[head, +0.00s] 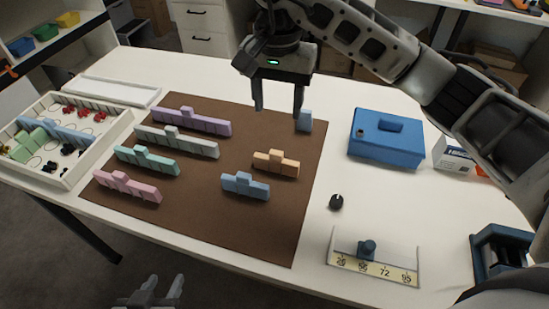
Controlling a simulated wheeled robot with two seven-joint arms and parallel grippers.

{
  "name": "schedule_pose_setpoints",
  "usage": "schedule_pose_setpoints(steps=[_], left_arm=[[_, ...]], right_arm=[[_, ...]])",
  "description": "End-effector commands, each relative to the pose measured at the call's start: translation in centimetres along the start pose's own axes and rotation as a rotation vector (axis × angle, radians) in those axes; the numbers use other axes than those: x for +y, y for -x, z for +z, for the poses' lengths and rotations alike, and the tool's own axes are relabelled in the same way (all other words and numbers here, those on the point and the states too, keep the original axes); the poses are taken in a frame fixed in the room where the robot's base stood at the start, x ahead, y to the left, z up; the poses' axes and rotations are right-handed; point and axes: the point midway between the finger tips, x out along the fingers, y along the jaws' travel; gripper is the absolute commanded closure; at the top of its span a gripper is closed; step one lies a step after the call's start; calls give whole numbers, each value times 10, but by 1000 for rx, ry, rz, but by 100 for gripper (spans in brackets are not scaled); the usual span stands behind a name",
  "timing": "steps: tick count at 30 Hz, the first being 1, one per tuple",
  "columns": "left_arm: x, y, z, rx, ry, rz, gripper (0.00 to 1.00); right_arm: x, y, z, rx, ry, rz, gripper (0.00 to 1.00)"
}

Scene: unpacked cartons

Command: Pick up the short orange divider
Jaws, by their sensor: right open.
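The short orange divider (288,167) lies on the brown mat (230,225), right of the mat's middle, with a raised tab at its centre. My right gripper (278,106) is open and empty, fingers pointing down, and shows beyond the divider, apart from it. My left gripper (161,290) is at the bottom edge, in front of the table, with its fingers apart and nothing between them.
A short blue divider (245,187) lies just in front of the orange one. A small blue block (304,122) is near my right gripper. A blue box (385,143) stands right.

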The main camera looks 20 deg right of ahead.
Motion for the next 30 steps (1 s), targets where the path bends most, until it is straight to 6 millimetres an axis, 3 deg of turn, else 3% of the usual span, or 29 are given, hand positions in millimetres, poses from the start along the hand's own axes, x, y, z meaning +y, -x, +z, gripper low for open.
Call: schedule_pose_setpoints(steps=[3, 9, 17, 24, 30], left_arm=[[1, 4, 0, -9, 0, 0, 60], [1, 5, 0, -15, -5, -2, 60], [0, 5, -1, -16, -9, -4, 60], [-1, 7, -6, -17, -18, -8, 60], [-2, 6, -2, -25, -18, -9, 60]], right_arm=[[1, -27, 1, -6, -1, 3, 47], [-1, -63, 1, -5, -1, -1, 47], [-1, -82, 0, -6, -1, -2, 47], [-3, -117, -3, -7, -1, -2, 47], [-3, -128, -4, -3, -1, -4, 47]])
